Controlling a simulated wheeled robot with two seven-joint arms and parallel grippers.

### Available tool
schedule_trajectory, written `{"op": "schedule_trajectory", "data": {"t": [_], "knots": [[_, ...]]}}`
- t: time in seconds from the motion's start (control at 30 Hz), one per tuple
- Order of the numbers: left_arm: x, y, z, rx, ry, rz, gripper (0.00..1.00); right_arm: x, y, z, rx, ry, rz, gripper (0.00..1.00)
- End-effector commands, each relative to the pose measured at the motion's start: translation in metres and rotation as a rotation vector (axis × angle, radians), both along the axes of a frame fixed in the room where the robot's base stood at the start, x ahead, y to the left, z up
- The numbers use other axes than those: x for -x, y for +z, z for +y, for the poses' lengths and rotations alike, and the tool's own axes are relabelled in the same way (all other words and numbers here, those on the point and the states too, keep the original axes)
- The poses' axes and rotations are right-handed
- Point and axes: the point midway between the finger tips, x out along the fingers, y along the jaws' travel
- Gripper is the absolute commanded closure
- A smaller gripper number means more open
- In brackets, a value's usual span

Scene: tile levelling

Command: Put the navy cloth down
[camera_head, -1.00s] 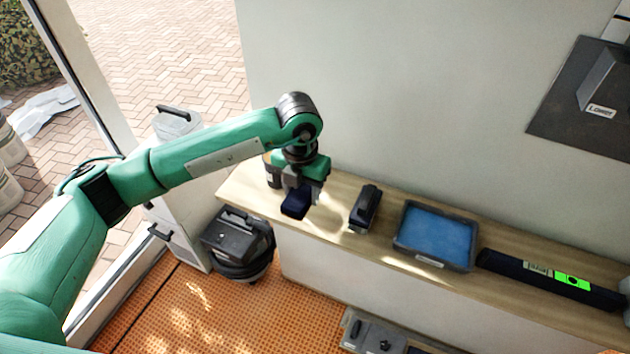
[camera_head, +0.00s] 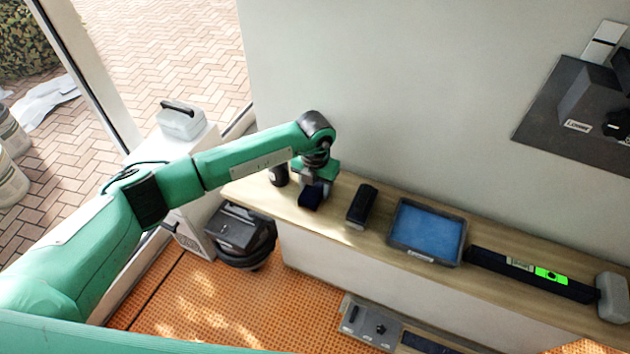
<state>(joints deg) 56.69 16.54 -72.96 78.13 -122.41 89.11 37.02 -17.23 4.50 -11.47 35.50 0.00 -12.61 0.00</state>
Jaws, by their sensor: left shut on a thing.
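The navy cloth (camera_head: 311,196) is a small dark blue block-like bundle at the left end of the wooden shelf (camera_head: 405,267). My left gripper (camera_head: 314,188) points down over it and is shut on it. The cloth is at or just above the shelf top; I cannot tell whether it touches. The gripper's fingers partly hide the cloth. My right gripper is not in view.
A black block-shaped tool (camera_head: 362,205) stands just right of the cloth. Further right are a grey tray with a blue inside (camera_head: 427,232), a black level with a green display (camera_head: 530,273) and a grey block (camera_head: 612,297). A dark cylinder (camera_head: 279,175) stands behind left.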

Motion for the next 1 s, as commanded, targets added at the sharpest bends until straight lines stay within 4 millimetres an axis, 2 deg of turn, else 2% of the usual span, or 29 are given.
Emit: {"op": "schedule_trajectory", "data": {"t": [0.27,0.3,0.4,0.8,0.87,1.0], "knots": [[0.0,-0.003,0.0,0.0,0.0,0.001,0.69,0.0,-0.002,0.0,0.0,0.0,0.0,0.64],[0.0,-0.004,0.0,0.0,0.0,0.001,0.48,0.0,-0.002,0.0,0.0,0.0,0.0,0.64],[0.0,-0.003,0.0,0.0,0.0,0.001,0.29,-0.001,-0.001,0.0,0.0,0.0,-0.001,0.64],[0.001,-0.004,0.0,0.001,0.001,0.004,0.29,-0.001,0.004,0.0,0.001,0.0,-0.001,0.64],[-0.001,0.0,0.0,0.002,0.0,-0.002,0.29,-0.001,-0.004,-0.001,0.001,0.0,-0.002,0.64],[-0.002,0.02,-0.001,0.001,-0.001,-0.004,0.29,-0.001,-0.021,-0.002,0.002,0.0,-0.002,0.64]]}}
